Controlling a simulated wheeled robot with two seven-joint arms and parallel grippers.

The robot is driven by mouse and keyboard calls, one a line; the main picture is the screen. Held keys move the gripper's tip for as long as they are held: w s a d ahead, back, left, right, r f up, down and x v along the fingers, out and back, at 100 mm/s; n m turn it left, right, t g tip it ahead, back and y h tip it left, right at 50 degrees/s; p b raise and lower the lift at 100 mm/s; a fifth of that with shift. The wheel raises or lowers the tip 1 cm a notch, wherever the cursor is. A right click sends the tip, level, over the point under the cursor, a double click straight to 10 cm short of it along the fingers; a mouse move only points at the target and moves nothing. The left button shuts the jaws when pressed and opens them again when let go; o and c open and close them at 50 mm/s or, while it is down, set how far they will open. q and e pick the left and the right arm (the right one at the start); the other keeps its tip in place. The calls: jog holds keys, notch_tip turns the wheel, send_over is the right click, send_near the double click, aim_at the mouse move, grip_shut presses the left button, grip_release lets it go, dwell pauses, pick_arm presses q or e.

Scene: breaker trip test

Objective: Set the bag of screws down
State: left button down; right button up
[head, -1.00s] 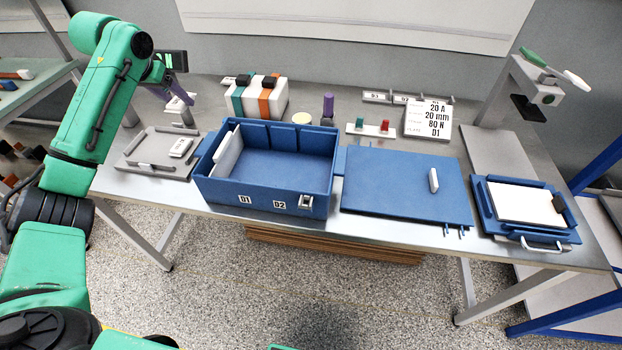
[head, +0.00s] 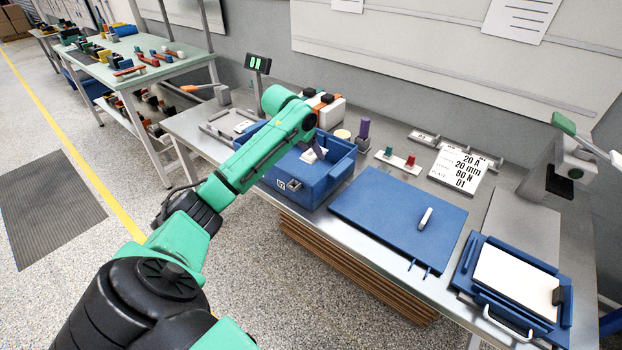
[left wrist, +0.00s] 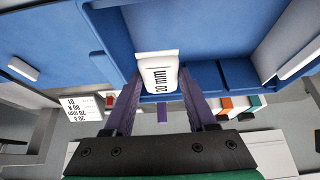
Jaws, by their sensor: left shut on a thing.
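In the head view the white bag (head: 313,154) shows inside the blue box (head: 290,188), beyond my arm. In the left wrist view, blue box surfaces lie behind the bag. I cannot tell whether the bag touches the box floor. My left forearm hides part of the box and most of the gripper in the head view. My right gripper is not in view.
A blue lid (head: 398,215) lies flat right of the box. A blue tray with a white pad (head: 515,280) stands further right. A grey tray (head: 222,125) lies left.

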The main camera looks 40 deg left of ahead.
pick_arm(q)
jog(key=f, duration=1.1)
jog(key=shift+d+f+p, duration=0.2)
jog(key=shift+p, duration=0.1)
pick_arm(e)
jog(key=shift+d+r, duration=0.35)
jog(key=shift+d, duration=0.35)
pick_arm(q)
jog(key=shift+c, duration=1)
grip_release()
jog(key=shift+f, duration=0.1)
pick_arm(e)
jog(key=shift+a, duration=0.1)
pick_arm(q)
jog(key=shift+s+r, duration=0.15)
jog(key=shift+r, duration=0.3)
jog(key=v, duration=1.1)
jog(key=shift+r, duration=0.2)
